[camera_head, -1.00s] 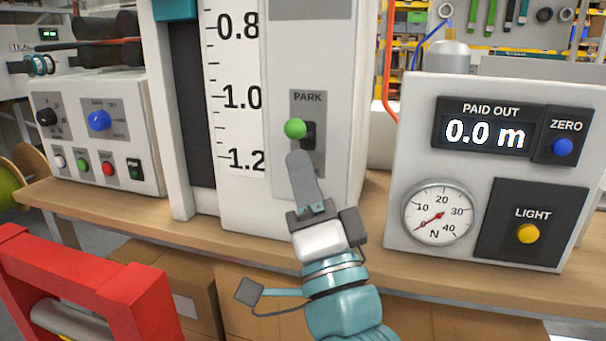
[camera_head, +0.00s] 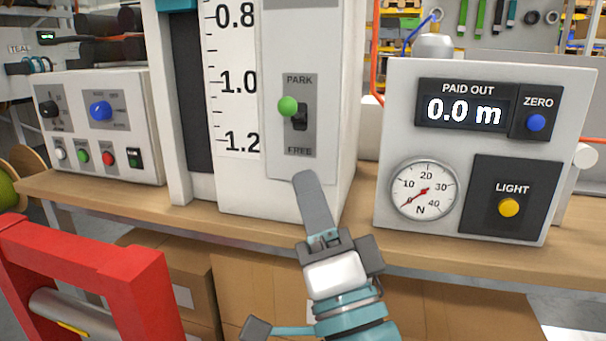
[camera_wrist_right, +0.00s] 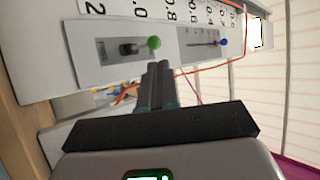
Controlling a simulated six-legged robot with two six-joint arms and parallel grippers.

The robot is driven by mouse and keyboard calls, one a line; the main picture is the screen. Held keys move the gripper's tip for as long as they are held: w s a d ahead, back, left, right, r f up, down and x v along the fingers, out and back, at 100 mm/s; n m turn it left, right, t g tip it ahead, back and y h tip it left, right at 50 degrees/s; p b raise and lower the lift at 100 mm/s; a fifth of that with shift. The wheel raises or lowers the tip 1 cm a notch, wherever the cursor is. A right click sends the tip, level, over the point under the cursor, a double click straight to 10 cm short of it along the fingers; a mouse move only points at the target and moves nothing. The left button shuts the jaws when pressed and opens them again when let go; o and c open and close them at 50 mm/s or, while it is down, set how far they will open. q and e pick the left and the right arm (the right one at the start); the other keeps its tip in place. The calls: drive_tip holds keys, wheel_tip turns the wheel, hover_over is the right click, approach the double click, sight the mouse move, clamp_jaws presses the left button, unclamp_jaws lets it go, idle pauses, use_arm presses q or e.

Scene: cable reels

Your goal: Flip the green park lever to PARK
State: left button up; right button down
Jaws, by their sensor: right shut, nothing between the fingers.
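The green knob (camera_head: 288,106) of the park lever stands out from a grey plate (camera_head: 298,138) on the white tower, marked PARK at the top and FREE at the bottom. The lever tilts up, its knob on the PARK side of its dark pivot. In the right wrist view the green knob (camera_wrist_right: 154,43) shows just beyond my fingertips. My right gripper (camera_head: 306,178) is shut and empty. Its tips are below the plate in the head view, apart from the knob. My left gripper is not in view.
A panel (camera_head: 390,130) with a PAID OUT display, dial and buttons stands to the right. A control box (camera_head: 130,125) with knobs stands to the left on the wooden bench (camera_head: 90,190). A red frame (camera_head: 80,265) is at the lower left.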

drive_tip(key=s, duration=0.1)
drive_tip(key=s+f, duration=0.1)
drive_tip(key=s, duration=0.1)
drive_tip(key=s+d+f, duration=0.1)
drive_tip(key=s, duration=0.1)
drive_tip(key=shift+d+f, duration=0.1)
